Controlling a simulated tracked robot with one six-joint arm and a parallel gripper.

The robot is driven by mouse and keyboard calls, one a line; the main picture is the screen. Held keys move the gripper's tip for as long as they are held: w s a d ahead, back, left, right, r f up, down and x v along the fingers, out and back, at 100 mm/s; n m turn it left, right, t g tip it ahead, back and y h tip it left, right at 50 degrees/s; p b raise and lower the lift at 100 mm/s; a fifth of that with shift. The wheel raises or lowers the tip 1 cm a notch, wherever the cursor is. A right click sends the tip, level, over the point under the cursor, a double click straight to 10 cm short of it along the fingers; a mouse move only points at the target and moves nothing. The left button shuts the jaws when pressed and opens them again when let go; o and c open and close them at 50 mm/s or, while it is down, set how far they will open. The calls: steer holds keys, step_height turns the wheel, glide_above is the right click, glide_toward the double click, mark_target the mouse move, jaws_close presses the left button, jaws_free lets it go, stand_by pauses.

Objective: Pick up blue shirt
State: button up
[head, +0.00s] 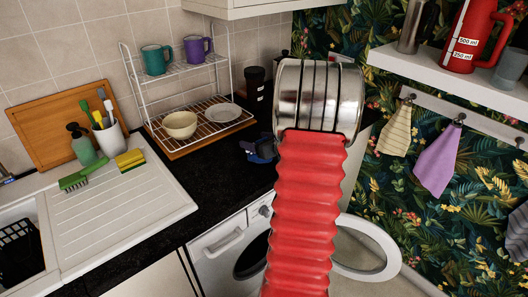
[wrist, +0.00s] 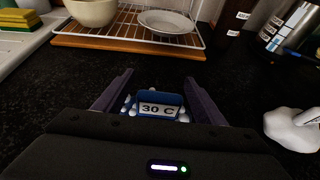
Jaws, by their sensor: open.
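In the wrist view, my gripper (wrist: 160,76) is open, its two dark purple fingers pointing away over the black worktop. A small blue item (wrist: 145,101) with a white "30 C" label and white bits around its edges shows between the fingers, with its near part hidden by the gripper body. I cannot tell whether it is cloth, or whether the fingers touch it. In the head view, a dark and blue patch (head: 262,150) lies on the worktop in front of the dish rack, partly hidden. No clearly shirt-shaped blue thing shows.
The dish rack (head: 212,107) with a bowl and plate stands behind, and it also shows in the wrist view (wrist: 110,41). A white lumpy thing (wrist: 292,127) lies right of my gripper. Below the worktop, the washing machine (head: 222,247) has its round door (head: 392,247) swung open.

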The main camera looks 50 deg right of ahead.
stand_by(0.4)
steer(key=c, duration=1.2)
steer(key=shift+r, duration=0.1)
step_height(320, 180, up, 10)
stand_by(0.6)
